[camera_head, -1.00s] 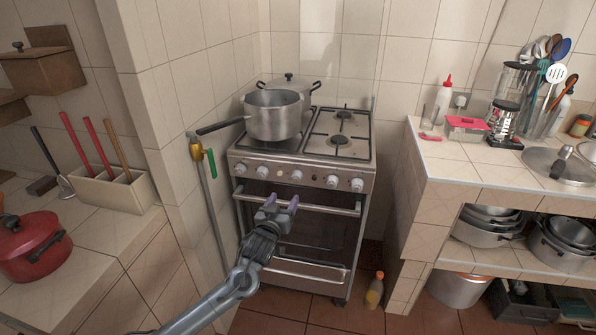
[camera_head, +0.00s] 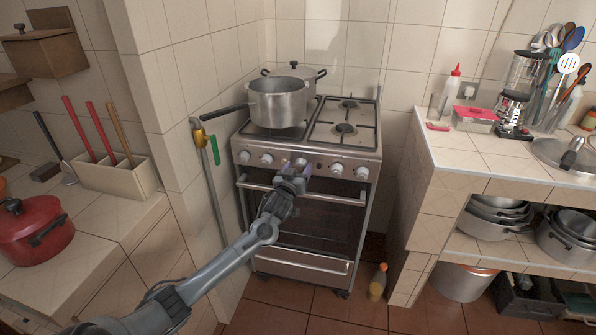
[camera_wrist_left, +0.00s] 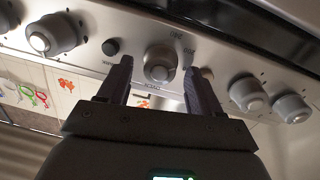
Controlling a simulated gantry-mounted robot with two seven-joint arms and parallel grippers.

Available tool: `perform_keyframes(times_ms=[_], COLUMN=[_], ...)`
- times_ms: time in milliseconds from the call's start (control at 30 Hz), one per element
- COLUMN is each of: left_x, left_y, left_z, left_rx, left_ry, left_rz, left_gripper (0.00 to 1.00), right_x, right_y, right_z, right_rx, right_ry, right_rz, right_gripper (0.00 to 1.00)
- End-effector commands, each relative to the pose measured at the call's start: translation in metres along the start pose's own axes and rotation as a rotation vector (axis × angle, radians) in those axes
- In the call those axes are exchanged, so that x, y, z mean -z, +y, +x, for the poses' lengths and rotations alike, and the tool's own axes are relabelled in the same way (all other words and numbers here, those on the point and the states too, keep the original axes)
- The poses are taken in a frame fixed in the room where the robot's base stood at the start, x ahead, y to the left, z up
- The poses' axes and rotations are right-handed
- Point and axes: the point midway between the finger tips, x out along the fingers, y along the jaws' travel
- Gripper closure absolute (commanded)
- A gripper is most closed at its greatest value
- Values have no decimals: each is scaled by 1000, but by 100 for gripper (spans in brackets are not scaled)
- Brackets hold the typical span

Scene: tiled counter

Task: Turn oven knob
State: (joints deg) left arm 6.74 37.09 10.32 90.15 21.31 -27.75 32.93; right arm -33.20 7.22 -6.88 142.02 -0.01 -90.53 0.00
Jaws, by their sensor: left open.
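The stove (camera_head: 268,155) stands against the back wall with a row of round silver knobs on its front panel. The oven knob (camera_wrist_left: 160,62) is the middle one in the left wrist view, with lettering around it. My left gripper (camera_head: 297,168) is at the panel's middle in the head view and covers most of that knob. In the left wrist view my left gripper (camera_wrist_left: 158,78) is open, with one dark finger on each side of the knob. I cannot tell whether the fingers touch it. My right gripper is not in view.
A pot (camera_head: 277,103) sits on the left burner, its handle sticking out leftward. The oven handle bar (camera_head: 330,196) runs below the knobs. A green-handled gas valve (camera_head: 214,150) is on the left wall. A bottle (camera_head: 378,282) stands on the floor at right.

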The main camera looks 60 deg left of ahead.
Motion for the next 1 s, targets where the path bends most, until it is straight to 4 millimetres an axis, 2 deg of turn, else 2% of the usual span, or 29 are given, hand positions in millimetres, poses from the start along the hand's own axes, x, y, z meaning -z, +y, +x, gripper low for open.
perform_keyframes(times_ms=[233, 267, 600, 833, 1000], left_x=[0, 0, 0, 2, 4], left_y=[0, 0, 0, 0, 1], left_z=[1, 0, 0, 0, 0], left_rx=[0, 0, 0, 0, 0], left_ry=[0, 0, 0, -1, -6], left_rz=[0, 0, 0, 17, 73], left_gripper=[35, 38, 90, 92, 92], right_x=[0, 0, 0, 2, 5], right_y=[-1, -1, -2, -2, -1], right_z=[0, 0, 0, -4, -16], right_rx=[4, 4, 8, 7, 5], right_ry=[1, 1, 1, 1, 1], right_rz=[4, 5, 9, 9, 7], right_gripper=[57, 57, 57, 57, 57])
